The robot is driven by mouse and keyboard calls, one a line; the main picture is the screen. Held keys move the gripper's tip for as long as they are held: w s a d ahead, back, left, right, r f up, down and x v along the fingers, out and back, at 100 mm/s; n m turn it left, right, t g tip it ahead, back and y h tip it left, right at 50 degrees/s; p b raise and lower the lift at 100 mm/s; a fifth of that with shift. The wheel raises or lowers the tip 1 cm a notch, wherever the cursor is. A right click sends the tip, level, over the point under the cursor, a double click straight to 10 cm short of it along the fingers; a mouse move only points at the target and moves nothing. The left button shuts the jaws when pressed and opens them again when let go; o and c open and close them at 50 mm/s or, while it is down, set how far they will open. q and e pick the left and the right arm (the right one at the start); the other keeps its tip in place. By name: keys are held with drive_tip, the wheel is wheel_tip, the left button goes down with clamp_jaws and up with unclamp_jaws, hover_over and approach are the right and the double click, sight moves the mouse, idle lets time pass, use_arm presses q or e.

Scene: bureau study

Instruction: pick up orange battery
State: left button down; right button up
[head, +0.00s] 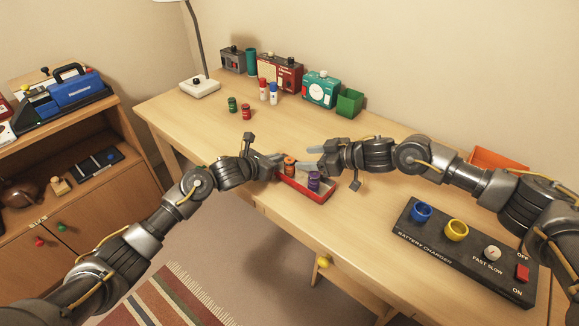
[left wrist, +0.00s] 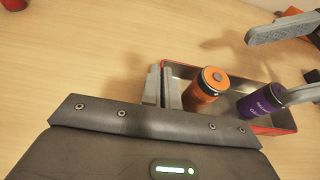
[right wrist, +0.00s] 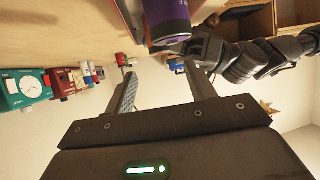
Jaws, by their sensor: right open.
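The orange battery (head: 290,164) stands upright in the left part of a small red tray (head: 292,186); it also shows in the left wrist view (left wrist: 207,88). A purple battery (head: 313,182) is to its right in the same tray. My left gripper (head: 279,160) is at the tray's left end; in the left wrist view its fingers (left wrist: 162,88) are close together over the tray's end wall, beside the orange battery. My right gripper (head: 316,157) is open and empty above the tray's far side. In the right wrist view the purple battery (right wrist: 168,22) shows beyond its fingers (right wrist: 163,88).
The battery charger (head: 455,250) with blue and yellow rings lies at the right. A lamp, boxes, a green bin (head: 349,102) and small batteries stand along the back. An orange bin (head: 495,160) is behind my right arm. Bare wood lies behind the tray.

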sight(290, 159)
drive_tip(key=x, duration=0.5)
drive_tip(key=shift+s+f, duration=0.1)
drive_tip(key=shift+f, duration=0.1)
drive_tip(key=shift+c, duration=0.3)
drive_tip(key=c, duration=1.1)
wheel_tip(290, 159, up, 10)
drive_tip(key=shift+r, duration=0.1)
use_arm(q)
drive_tip(key=c, duration=2.1)
unclamp_jaws()
